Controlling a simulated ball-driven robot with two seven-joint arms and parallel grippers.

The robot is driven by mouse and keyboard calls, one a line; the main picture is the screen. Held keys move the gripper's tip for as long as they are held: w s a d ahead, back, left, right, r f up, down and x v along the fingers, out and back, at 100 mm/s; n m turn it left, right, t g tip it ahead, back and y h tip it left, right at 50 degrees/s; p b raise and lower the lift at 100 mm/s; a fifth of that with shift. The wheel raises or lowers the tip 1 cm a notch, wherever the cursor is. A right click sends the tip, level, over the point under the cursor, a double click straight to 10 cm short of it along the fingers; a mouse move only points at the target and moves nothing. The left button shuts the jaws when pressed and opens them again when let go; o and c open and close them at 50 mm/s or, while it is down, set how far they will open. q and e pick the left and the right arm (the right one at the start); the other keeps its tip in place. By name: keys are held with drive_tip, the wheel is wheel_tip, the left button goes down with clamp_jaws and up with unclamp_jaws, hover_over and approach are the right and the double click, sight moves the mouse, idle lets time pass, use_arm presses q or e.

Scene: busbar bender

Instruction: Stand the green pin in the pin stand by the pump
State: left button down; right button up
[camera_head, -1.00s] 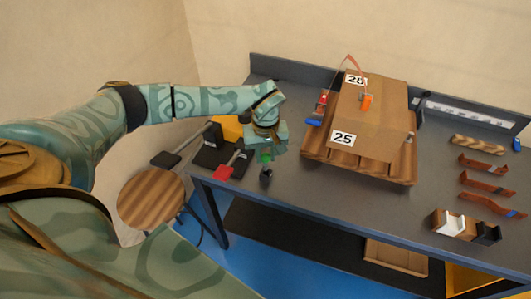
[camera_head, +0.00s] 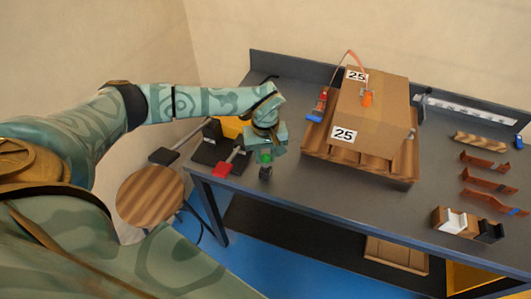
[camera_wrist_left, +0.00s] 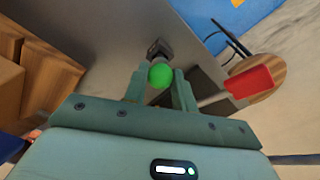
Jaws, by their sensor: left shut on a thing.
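My left gripper (camera_head: 265,154) is shut on the green pin (camera_head: 264,158) above the near left part of the bench. In the left wrist view the pin's round green head (camera_wrist_left: 160,76) sits between the two fingertips. A small dark block, which looks like the pin stand (camera_head: 265,172), is directly below the gripper; it also shows just beyond the green head in the wrist view (camera_wrist_left: 157,47). The pin's lower end is hidden, so I cannot tell whether it is in the stand. The black pump (camera_head: 208,150) with its red-ended lever (camera_head: 222,169) is just left of the gripper. My right gripper is not in view.
A cardboard box (camera_head: 375,110) on a wooden pallet (camera_head: 340,164) stands right of the gripper. Bent copper bars (camera_head: 488,181) and a small block holder (camera_head: 455,222) lie at the right. A round wooden stool (camera_head: 150,198) is left of the bench (camera_head: 330,200). The front-middle bench top is clear.

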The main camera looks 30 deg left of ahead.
sight(266, 155)
use_arm(q)
drive_tip(key=shift+f+b, duration=0.55)
drive_tip(key=shift+f, duration=0.55)
drive_tip(key=c, duration=1.1)
unclamp_jaws()
drive_tip(key=shift+o, duration=0.2)
drive_tip(key=shift+r, duration=0.1)
wheel_tip(266, 155, up, 16)
drive_tip(key=p, duration=0.3)
drive_tip(key=shift+r, duration=0.1)
